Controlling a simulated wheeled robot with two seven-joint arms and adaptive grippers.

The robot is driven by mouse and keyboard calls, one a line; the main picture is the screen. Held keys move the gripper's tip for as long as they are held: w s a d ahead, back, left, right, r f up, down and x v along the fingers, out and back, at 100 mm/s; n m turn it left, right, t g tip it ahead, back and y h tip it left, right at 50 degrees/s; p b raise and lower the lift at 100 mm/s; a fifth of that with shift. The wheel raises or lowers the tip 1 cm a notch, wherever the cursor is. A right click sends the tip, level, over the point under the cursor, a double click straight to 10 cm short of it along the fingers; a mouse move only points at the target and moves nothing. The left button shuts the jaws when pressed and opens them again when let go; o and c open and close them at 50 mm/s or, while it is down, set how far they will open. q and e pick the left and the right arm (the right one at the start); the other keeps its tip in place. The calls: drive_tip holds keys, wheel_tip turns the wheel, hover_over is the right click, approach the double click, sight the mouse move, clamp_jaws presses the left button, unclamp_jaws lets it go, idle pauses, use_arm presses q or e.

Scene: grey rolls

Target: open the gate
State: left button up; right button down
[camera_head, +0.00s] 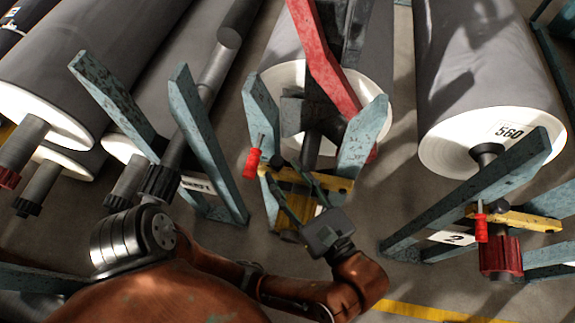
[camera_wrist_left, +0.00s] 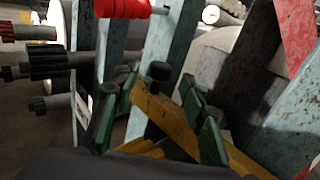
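The gate seems to be the yellow bar (camera_head: 308,178) across the front of the middle teal V-shaped stand (camera_head: 262,115). A red-handled pin (camera_head: 252,161) hangs at the bar's left end. My left gripper (camera_head: 290,182) is at the bar with its fingers apart. In the left wrist view, the yellow bar (camera_wrist_left: 168,112) with a dark knob runs between the green-padded fingers (camera_wrist_left: 148,90); I cannot tell whether they touch it. The red handle (camera_wrist_left: 122,8) shows at the top of that view. My right gripper is not in view.
Large grey rolls lie left, middle and right (camera_head: 478,60). A red beam (camera_head: 325,60) and dark parts stand over the middle stand. The right stand has its own yellow bar (camera_head: 515,219) and red pin (camera_head: 481,225). Bare floor with a yellow line (camera_head: 430,312) lies in front.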

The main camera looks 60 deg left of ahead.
use_arm(q)
drive_tip(key=shift+s+a+b, duration=0.1)
drive_tip(key=shift+a+b, duration=0.2)
drive_tip(key=shift+a, duration=1)
drive_tip(key=shift+c, duration=0.4)
clamp_jaws()
